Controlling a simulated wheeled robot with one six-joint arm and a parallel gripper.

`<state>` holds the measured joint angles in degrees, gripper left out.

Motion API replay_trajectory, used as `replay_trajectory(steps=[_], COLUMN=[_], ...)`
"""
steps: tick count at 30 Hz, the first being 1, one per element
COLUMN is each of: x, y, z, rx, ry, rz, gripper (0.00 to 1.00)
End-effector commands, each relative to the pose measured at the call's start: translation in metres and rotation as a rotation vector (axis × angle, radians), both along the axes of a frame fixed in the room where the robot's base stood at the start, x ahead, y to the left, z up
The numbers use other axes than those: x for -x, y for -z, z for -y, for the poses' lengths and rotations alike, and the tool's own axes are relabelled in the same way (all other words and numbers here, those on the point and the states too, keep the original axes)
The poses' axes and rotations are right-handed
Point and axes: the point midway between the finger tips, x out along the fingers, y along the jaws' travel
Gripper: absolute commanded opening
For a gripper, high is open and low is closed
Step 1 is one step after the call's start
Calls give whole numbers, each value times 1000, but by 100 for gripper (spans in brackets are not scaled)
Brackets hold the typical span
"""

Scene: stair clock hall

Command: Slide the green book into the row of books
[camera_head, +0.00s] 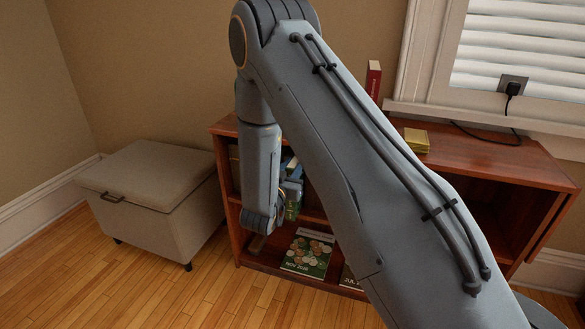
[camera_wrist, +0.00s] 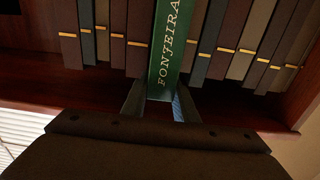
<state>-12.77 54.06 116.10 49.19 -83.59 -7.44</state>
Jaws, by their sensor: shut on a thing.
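The green book (camera_wrist: 167,45), with pale lettering on its spine, stands in a gap in the row of books (camera_wrist: 117,30) in the wrist view. Dark and grey-brown books with gold bands flank it closely on both sides. Its near end reaches further toward my gripper than its neighbours' ends; how deep it sits is unclear. My gripper (camera_wrist: 160,103) is shut on it, one finger on each side. In the head view my gripper (camera_head: 291,188) is at the bookcase's upper left compartment, with a bit of green below it. My arm hides most of the row there.
The red-brown bookcase (camera_head: 482,158) stands against the wall under a window. A red book (camera_head: 373,80) and a yellow box (camera_head: 417,139) are on its top. Magazines (camera_head: 308,253) lie on the lower shelf. A grey storage bench (camera_head: 150,180) stands left; floor in front is clear.

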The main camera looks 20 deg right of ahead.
Motion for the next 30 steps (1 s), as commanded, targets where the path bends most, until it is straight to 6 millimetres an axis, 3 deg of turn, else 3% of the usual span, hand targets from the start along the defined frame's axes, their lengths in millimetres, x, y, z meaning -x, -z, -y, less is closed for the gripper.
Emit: replay_trajectory(steps=[29,30], x=[-18,-17], y=[-1,-1], z=[13,12], rx=[0,0], ry=[1,0], rz=[3,3], gripper=[0,33])
